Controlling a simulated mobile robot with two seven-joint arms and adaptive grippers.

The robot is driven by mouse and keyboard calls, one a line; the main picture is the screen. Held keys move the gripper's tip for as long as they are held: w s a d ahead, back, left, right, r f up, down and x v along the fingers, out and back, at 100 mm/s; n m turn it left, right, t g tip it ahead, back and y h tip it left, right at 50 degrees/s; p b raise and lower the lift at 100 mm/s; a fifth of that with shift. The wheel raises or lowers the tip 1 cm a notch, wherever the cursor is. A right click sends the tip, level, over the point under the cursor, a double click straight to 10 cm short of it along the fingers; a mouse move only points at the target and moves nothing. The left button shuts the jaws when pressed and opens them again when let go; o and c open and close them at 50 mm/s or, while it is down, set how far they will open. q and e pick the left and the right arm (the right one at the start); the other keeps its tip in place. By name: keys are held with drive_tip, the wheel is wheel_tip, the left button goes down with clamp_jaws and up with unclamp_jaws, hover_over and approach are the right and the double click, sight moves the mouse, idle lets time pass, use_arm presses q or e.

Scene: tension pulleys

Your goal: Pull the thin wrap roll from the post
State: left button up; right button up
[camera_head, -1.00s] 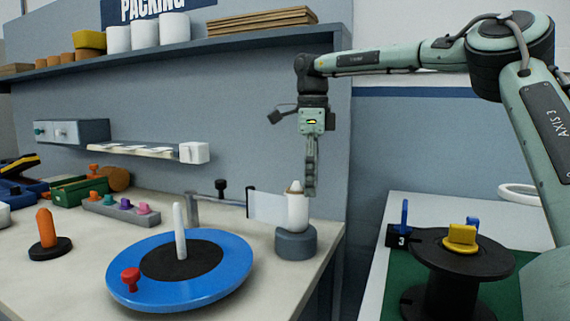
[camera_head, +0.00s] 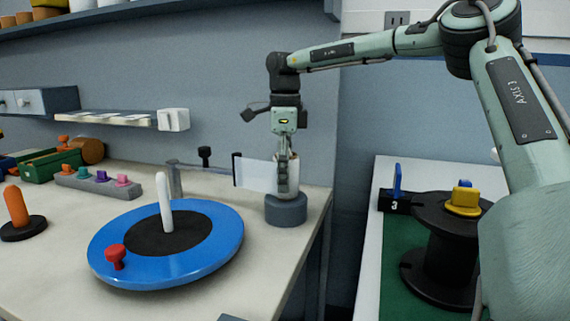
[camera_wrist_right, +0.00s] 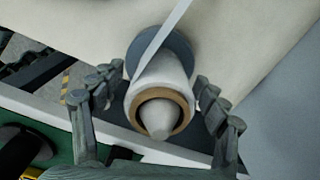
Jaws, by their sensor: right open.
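The thin wrap roll (camera_head: 293,182) is a white roll standing upright on a post with a round grey base (camera_head: 286,212) near the table's right edge. A strip of clear film (camera_head: 258,175) runs from it to the left. In the right wrist view the roll (camera_wrist_right: 160,78) shows end-on, with a tan core ring and the pale post tip (camera_wrist_right: 160,122) poking through. My right gripper (camera_head: 285,168) points down over the roll. In the wrist view its open fingers (camera_wrist_right: 157,92) are on either side of the roll, with a gap visible at the left. My left gripper is not in view.
A metal bracket with a black knob (camera_head: 204,156) stands left of the film. A blue turntable (camera_head: 215,255) with a white peg fills the table's middle. A black spool (camera_head: 445,250) with a yellow knob stands on the separate table at the right.

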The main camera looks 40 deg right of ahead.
drive_tip(key=c, duration=1.3)
drive_tip(key=shift+r+p, duration=0.9)
drive_tip(key=shift+r, duration=1)
drive_tip(key=shift+r, duration=1.55)
drive_tip(key=shift+r, duration=0.1)
drive_tip(key=shift+r, duration=1.65)
drive_tip(key=shift+r, duration=0.15)
